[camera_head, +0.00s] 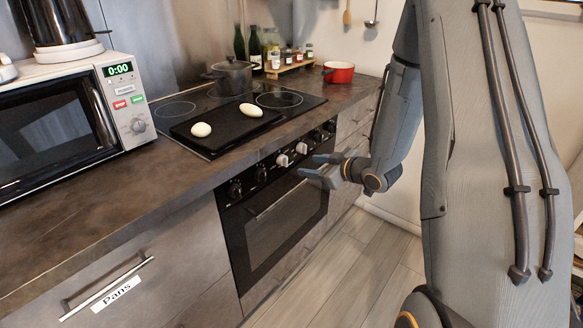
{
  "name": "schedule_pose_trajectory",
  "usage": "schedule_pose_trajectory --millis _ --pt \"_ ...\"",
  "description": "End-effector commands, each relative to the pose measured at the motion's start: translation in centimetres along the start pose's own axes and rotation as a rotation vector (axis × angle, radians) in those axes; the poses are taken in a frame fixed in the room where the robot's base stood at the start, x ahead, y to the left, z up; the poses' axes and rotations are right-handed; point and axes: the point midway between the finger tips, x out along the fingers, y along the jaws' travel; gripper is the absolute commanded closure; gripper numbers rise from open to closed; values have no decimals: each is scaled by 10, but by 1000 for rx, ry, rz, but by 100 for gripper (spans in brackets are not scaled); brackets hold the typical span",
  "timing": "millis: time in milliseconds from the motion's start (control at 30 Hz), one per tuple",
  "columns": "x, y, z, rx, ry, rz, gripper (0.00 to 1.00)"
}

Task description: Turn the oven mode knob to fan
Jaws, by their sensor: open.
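The oven (270,222) is built in under the counter, with a black front and a closed door. A row of knobs runs along its top panel. Two black knobs are at the left, including one black knob (235,190). Two light knobs are in the middle, a light knob (282,160) and another light knob (301,148). A dark knob (328,127) is at the right end. The knob labels are too small to read. My gripper (313,167) is open and empty, in front of the oven panel, its fingers pointing left toward the knobs. I cannot tell whether it touches anything.
A black tray (222,130) with two white egg-shaped items lies on the cooktop (193,101). A grey pot (230,78) and a red pot (338,72) stand behind. A microwave (60,125) is at left. A drawer handle (105,284) sticks out below. The floor (335,265) before the oven is clear.

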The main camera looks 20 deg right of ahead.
Motion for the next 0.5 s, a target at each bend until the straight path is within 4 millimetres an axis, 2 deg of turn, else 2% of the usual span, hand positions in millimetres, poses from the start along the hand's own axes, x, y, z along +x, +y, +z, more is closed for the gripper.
schedule_pose_trajectory --millis 33,200,367,500 --pt "4 -3 8 0 78 -28 53" --pt "-3 -16 8 -1 319 -107 53" --pt "-13 -22 6 11 436 -143 53" --pt "-10 -24 2 12 465 -152 53"
